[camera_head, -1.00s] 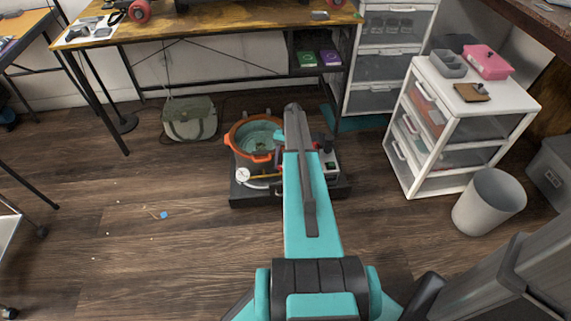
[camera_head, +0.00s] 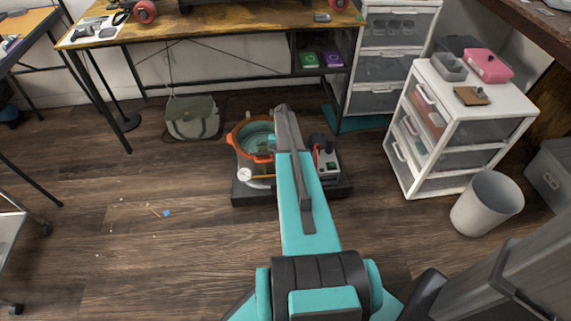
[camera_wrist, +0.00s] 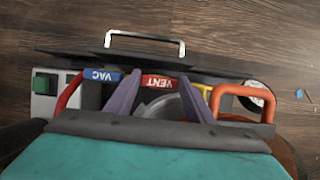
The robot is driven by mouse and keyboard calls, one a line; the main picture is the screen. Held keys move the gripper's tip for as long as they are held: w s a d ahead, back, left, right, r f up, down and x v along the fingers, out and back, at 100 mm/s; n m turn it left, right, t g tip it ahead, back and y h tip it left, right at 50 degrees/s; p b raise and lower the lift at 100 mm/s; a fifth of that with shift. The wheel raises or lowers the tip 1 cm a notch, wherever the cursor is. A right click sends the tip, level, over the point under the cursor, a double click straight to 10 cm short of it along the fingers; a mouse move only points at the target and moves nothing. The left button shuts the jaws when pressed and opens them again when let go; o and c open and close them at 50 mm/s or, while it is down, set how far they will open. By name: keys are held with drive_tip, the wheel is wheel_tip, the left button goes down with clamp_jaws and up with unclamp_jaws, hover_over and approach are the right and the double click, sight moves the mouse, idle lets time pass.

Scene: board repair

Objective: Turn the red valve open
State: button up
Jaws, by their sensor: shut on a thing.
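The red valve handle (camera_wrist: 160,82), marked VENT and upside down in the wrist view, lies crosswise between the fingers of my gripper (camera_wrist: 160,77). My gripper is shut on it, one purple-grey finger at each end of the visible red part. A blue handle (camera_wrist: 101,75) marked VAC is just left of the left finger. The pot-like chamber with an orange rim (camera_head: 240,130) stands on a dark base on the floor in the head view. There my arm hides the valve and gripper. The valve's stem is hidden.
An orange loop handle (camera_wrist: 243,91) and a dial gauge (camera_head: 244,174) sit close by. A pump with a green switch (camera_wrist: 42,84) is beside the valves. A white drawer unit (camera_head: 450,150) and grey bin (camera_head: 487,204) stand right. The floor at left is mostly clear.

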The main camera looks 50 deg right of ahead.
drive_tip(key=shift+s+d+f, duration=0.1)
drive_tip(key=shift+d, duration=0.05)
drive_tip(key=o, duration=1.1)
drive_tip(key=shift+c, duration=0.2)
drive_tip(key=shift+w+r, duration=0.2)
drive_tip(key=shift+w+r+p, duration=0.2)
drive_tip(key=shift+r+p, duration=0.25)
drive_tip(key=shift+r, duration=0.05)
drive_tip(key=p+v, duration=0.3)
drive_tip(key=v, duration=0.3)
drive_tip(key=shift+s+d+r, duration=0.15)
drive_tip(key=shift+d+r, duration=0.1)
drive_tip(key=shift+r, duration=0.05)
